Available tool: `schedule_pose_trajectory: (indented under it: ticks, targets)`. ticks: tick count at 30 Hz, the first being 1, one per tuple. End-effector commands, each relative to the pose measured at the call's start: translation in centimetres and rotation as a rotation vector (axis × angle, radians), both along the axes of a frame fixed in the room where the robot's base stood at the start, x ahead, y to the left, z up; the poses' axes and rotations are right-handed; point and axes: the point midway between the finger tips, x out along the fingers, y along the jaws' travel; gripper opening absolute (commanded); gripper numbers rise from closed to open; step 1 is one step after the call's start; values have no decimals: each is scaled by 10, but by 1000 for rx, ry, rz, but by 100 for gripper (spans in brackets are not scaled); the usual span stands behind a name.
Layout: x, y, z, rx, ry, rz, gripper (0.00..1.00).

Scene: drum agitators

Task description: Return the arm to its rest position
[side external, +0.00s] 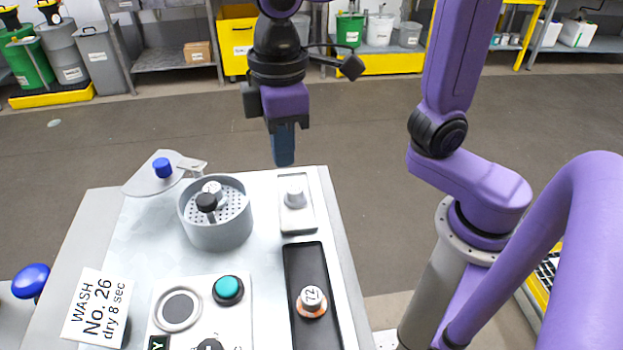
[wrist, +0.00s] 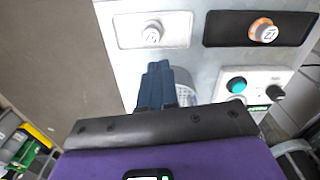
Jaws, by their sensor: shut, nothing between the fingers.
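My gripper (side external: 284,150) hangs pointing down above the far end of the work table, its blue fingers shut with nothing between them. It is apart from the table and everything on it. In the wrist view the shut blue fingers (wrist: 156,82) hide part of the grey drum. The purple arm is raised and bent above the floor at the right of the table.
A grey drum (side external: 216,232) with a perforated inside holds small knobbed pieces; its lid (side external: 140,183) is swung open. A white tray (side external: 308,222) and a black tray (side external: 291,268) each hold a capped piece. A control panel (side external: 243,311) and "WASH No. 26 dry 8 sec" sign (side external: 97,308) are nearer.

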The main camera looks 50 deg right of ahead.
Motion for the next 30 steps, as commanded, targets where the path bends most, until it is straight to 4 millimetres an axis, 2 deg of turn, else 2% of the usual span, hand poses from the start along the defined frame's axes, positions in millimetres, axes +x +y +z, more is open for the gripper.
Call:
schedule_pose_trajectory:
  ticks: [1,12,18,24,30]
  targets:
    - [-7,-14,-6,0,0,11,0]
    - [-66,-103,-53,8,-6,107,0]
    - [-98,-140,-73,12,-8,150,0]
    - [-112,-155,-82,14,-10,170,0]
    - [-113,-155,-83,15,-9,173,0]
